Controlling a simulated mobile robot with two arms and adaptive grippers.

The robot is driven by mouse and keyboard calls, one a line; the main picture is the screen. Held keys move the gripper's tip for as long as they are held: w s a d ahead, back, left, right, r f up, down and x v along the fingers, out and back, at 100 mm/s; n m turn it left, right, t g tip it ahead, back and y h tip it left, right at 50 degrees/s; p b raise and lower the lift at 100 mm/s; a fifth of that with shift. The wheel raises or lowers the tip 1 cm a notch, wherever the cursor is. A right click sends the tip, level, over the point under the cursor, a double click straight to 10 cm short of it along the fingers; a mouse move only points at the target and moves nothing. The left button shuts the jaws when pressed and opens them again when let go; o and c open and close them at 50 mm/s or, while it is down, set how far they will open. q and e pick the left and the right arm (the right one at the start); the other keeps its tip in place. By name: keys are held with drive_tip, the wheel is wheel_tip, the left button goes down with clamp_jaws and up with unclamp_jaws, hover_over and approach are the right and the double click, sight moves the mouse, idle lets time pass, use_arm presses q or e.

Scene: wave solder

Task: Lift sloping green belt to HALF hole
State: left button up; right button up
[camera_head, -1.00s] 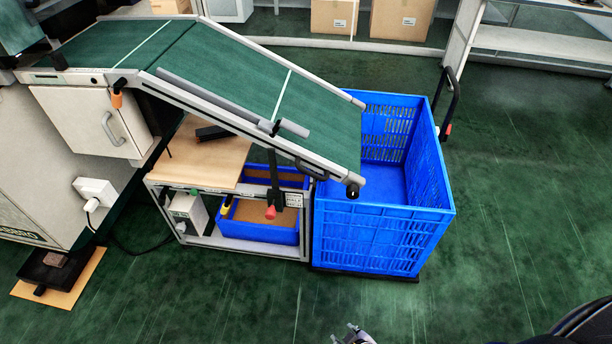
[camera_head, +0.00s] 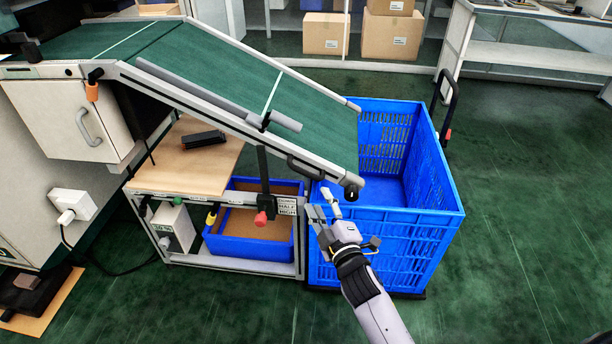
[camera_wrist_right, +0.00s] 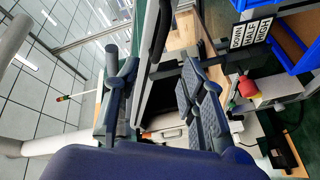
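The sloping green belt (camera_head: 235,70) runs down to the right, its low end over the near-left part of the blue crate. A black handle (camera_head: 305,168) is on its near side rail. A dark support post (camera_head: 263,170) stands under the belt, with a red knob (camera_head: 262,218) low on it. The DOWN/HALF/HIGH label (camera_head: 287,206) is beside the knob and also shows in the wrist view (camera_wrist_right: 250,33). The holes are too small to tell. My right gripper (camera_head: 320,203) is open and empty, below the handle and belt end. My left gripper is out of view.
The big blue crate (camera_head: 385,222) stands on the floor close behind my right gripper. A bench with a wooden top (camera_head: 185,165) and a blue bin (camera_head: 250,252) is under the belt. The green floor at right (camera_head: 530,220) is clear.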

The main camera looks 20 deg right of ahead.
sight(307, 177)
drive_tip(key=w+b, duration=0.1)
drive_tip(key=w, duration=0.9)
drive_tip(key=shift+w+f+b, duration=0.1)
drive_tip(key=shift+w+b, duration=0.1)
drive_tip(key=shift+b, duration=0.1)
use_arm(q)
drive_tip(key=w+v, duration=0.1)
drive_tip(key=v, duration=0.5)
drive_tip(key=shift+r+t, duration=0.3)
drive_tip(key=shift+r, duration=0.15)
use_arm(e)
drive_tip(key=shift+w, duration=0.75)
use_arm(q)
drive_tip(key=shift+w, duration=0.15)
use_arm(e)
drive_tip(key=shift+c, duration=0.2)
clamp_jaws()
